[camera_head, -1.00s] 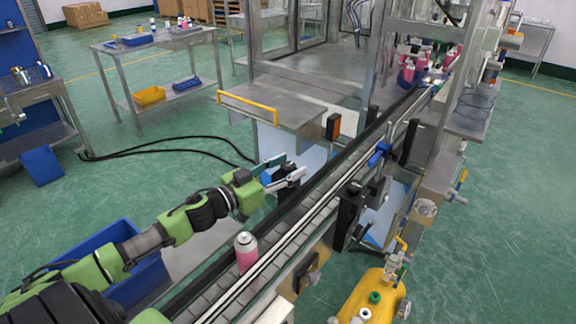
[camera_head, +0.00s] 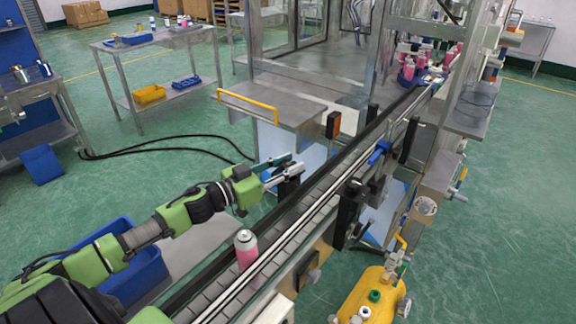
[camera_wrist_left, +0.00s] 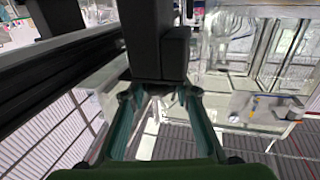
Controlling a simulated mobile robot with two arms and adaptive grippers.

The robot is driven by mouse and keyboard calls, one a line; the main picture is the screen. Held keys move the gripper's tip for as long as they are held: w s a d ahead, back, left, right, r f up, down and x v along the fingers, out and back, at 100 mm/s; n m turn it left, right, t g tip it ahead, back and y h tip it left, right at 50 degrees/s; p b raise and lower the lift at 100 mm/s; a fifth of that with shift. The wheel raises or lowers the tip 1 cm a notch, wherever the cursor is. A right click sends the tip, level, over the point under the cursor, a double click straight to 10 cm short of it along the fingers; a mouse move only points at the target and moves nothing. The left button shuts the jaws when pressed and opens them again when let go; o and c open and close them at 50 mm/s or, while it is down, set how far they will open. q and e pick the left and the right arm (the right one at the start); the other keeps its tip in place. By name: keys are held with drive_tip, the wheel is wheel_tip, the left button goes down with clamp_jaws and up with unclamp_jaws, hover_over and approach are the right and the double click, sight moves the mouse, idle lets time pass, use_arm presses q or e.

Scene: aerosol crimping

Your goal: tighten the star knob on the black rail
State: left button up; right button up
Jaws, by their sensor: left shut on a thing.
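The black rail also crosses the left of the wrist view (camera_wrist_left: 55,78). My right gripper is not in view.
A pink can with a grey top (camera_head: 246,250) stands upright on the conveyor near my left forearm. A steel table with a yellow handle (camera_head: 247,105) stands beyond my gripper. A blue bin (camera_head: 145,280) lies below my arm.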

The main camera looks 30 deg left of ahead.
use_arm(q)
drive_tip(key=m+g+h+b, duration=0.1)
drive_tip(key=h, duration=0.1)
drive_tip(key=m+g+h+b, duration=0.1)
drive_tip(key=shift+w+a+f+m+h, duration=0.1)
drive_tip(key=shift+a+m+h, duration=0.05)
drive_tip(key=shift+m+h, duration=0.25)
drive_tip(key=m+g+h+b, duration=0.3)
drive_tip(key=g+h+b, duration=0.1)
drive_tip(key=shift+m+b, duration=0.3)
drive_tip(key=shift+b, duration=0.1)
drive_tip(key=m+g+h+b, duration=0.2)
drive_tip(key=m+g+b, duration=0.1)
drive_tip(key=g+b, duration=0.1)
drive_tip(key=shift+h, duration=0.3)
drive_tip(key=shift+g, duration=0.3)
drive_tip(key=o, duration=1.1)
drive_tip(key=shift+c, duration=0.2)
drive_tip(key=shift+o, duration=0.3)
